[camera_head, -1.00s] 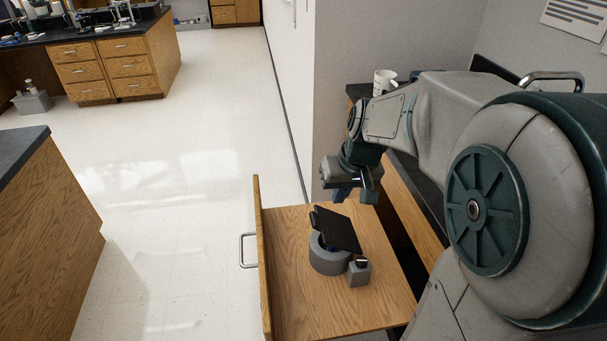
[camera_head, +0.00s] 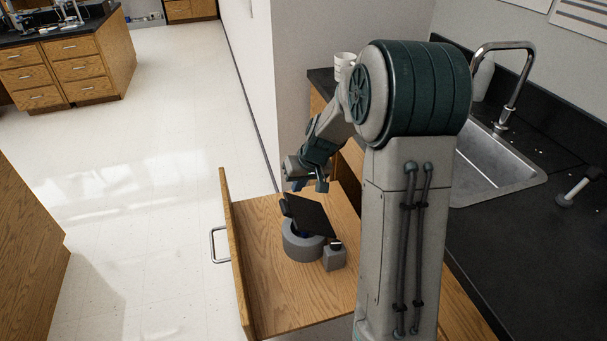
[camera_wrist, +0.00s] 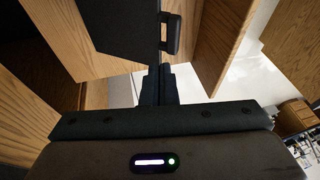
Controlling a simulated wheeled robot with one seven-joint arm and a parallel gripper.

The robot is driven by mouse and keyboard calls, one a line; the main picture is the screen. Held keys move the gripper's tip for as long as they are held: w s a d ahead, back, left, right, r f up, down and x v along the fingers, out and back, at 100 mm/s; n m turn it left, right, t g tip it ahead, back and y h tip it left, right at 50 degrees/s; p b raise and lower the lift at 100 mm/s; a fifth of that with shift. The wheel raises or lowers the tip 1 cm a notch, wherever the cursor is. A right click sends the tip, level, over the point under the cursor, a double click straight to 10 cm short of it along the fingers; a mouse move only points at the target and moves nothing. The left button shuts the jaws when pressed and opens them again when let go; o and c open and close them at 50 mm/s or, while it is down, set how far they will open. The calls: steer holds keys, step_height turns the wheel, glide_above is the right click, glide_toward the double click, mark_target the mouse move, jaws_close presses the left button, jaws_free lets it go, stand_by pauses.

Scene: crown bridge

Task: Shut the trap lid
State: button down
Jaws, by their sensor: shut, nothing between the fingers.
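The trap is a round grey body (camera_head: 300,247) in the open wooden drawer. Its flat black lid (camera_head: 311,214) stands raised and tilted above the body, with a small tab at its upper left edge. In the wrist view the dark lid (camera_wrist: 125,28) fills the upper left, and its black tab (camera_wrist: 171,35) is just beyond my fingers. My gripper (camera_head: 309,186) is above and behind the lid in the head view. Its fingers are shut and empty in the wrist view (camera_wrist: 158,84). I cannot tell whether they touch the lid.
A small grey block (camera_head: 334,258) stands beside the trap. The drawer front (camera_head: 236,255) rises on the left. A counter with a sink (camera_head: 500,165) and a white mug (camera_head: 344,64) lies to the right and back. The floor left of the drawer is clear.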

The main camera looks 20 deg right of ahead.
mark_target(285, 204)
steer(key=shift+w+a+f, duration=0.1)
steer(key=shift+a+f, duration=0.35)
steer(key=shift+f, duration=0.3)
steer(key=shift+w+a+f, duration=0.1)
steer(key=shift+a+f, duration=0.3)
steer(key=shift+f, duration=0.35)
steer(key=shift+a+f, duration=0.45)
steer(key=shift+f, duration=0.3)
steer(key=shift+a+f, duration=0.1)
